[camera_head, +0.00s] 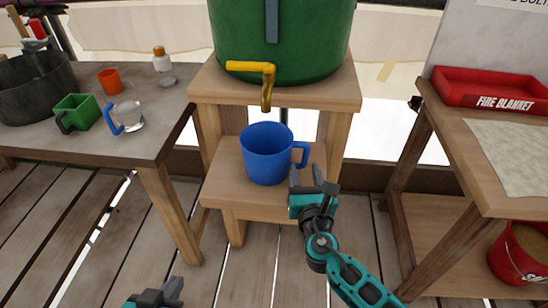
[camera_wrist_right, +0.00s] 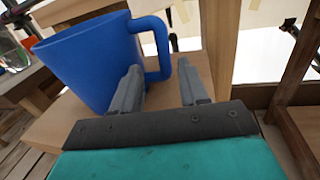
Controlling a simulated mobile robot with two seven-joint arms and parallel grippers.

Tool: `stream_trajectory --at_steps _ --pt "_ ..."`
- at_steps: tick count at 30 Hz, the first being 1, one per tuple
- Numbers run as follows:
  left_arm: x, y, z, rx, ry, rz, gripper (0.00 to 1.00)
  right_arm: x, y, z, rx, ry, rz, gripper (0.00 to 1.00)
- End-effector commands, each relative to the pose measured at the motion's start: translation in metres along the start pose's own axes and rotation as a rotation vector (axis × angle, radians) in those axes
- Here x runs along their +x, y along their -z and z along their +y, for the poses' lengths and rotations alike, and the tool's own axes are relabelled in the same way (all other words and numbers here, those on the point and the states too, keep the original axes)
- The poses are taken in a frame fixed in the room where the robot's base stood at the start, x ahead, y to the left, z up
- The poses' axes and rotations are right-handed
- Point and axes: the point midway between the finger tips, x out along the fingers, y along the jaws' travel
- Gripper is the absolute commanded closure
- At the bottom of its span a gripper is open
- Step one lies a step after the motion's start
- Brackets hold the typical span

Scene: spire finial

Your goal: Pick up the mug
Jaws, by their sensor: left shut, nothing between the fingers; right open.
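A blue mug (camera_head: 266,158) stands upright on the low wooden shelf (camera_head: 222,185) below the yellow tap, its handle to the right. It also shows large in the right wrist view (camera_wrist_right: 95,62). My right gripper (camera_head: 313,178) is open just right of the mug. In the right wrist view its two fingers (camera_wrist_right: 163,88) are apart and empty, with the mug's handle (camera_wrist_right: 158,45) beyond and between them; I cannot tell whether they touch it. My left gripper (camera_head: 174,288) is shut and empty at the bottom edge, well away from the mug.
A green barrel with a yellow tap (camera_head: 262,72) stands on the upper wooden shelf (camera_head: 330,95). The right table (camera_head: 470,150) holds a red tray (camera_head: 492,88).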

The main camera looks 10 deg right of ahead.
Motion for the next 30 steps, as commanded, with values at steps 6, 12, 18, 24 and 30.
stream_trajectory --at_steps 6,12,18,24,30 --pt "0.003 -0.004 0.0 -0.001 0.0 0.0 1.0 0.034 -0.002 -0.006 0.002 0.002 -0.003 0.56" --pt "0.004 -0.005 0.0 -0.004 0.001 0.0 1.0 0.047 -0.002 -0.006 0.001 0.001 0.0 0.56" --pt "0.004 -0.004 0.002 -0.011 0.001 0.002 1.0 0.047 -0.002 -0.006 0.002 0.001 0.0 0.57" --pt "0.004 -0.004 0.002 -0.012 0.001 0.002 1.0 0.047 -0.002 -0.006 0.002 0.001 0.0 0.77" --pt "0.004 -0.004 0.002 -0.012 0.001 0.002 1.0 0.047 -0.002 -0.006 0.002 0.001 0.0 0.96"
